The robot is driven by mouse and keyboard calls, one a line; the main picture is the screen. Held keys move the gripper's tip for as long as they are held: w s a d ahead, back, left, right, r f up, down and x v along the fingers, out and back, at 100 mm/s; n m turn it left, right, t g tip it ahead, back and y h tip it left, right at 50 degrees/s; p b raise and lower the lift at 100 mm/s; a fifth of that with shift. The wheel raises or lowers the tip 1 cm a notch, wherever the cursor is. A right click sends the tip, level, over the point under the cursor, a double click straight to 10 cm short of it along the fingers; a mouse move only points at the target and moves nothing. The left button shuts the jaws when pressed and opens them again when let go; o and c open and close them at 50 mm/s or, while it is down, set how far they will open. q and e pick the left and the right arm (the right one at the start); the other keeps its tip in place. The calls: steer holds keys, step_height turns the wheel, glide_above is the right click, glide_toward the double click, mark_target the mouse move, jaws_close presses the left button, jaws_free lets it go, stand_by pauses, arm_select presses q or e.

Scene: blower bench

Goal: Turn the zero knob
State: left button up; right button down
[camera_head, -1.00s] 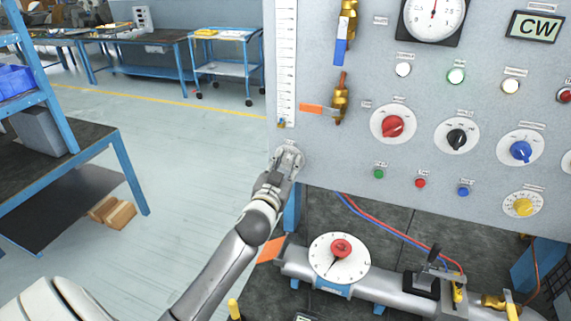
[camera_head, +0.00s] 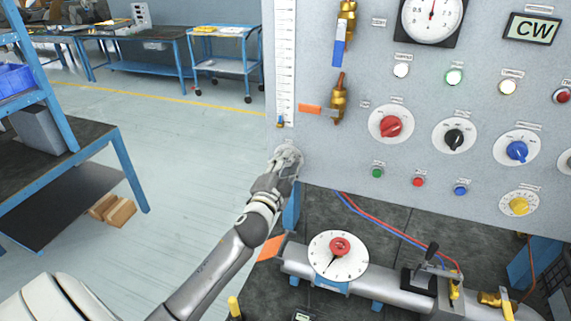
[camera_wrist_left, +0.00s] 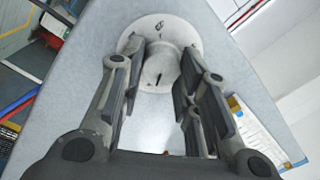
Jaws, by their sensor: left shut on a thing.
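The zero knob (camera_wrist_left: 158,68) is a light grey knob with a dark pointer mark on a round white dial (camera_wrist_left: 187,38) in the left wrist view. It sits at the lower left corner of the grey panel (camera_head: 340,165). My left gripper (camera_head: 286,160) is at the knob and covers most of it in the head view. In the left wrist view its two fingers (camera_wrist_left: 160,72) stand on either side of the knob, shut on it. My right gripper is in neither view.
Red (camera_head: 391,126), black (camera_head: 454,138), blue (camera_head: 517,151) and yellow (camera_head: 519,206) knobs are on the panel to the right. Below lies a pipe with a white dial (camera_head: 338,256) and an orange flap (camera_head: 270,248). A tall white scale (camera_head: 285,60) is above the gripper.

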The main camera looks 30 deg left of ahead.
arm_select(q)
steer(key=shift+m, duration=0.4)
steer(key=o, duration=1)
steer(key=shift+s+f, duration=0.1)
steer(key=shift+s, duration=0.05)
steer(key=v, duration=1.1)
steer(key=shift+s, duration=0.35)
steer(key=shift+d, duration=0.15)
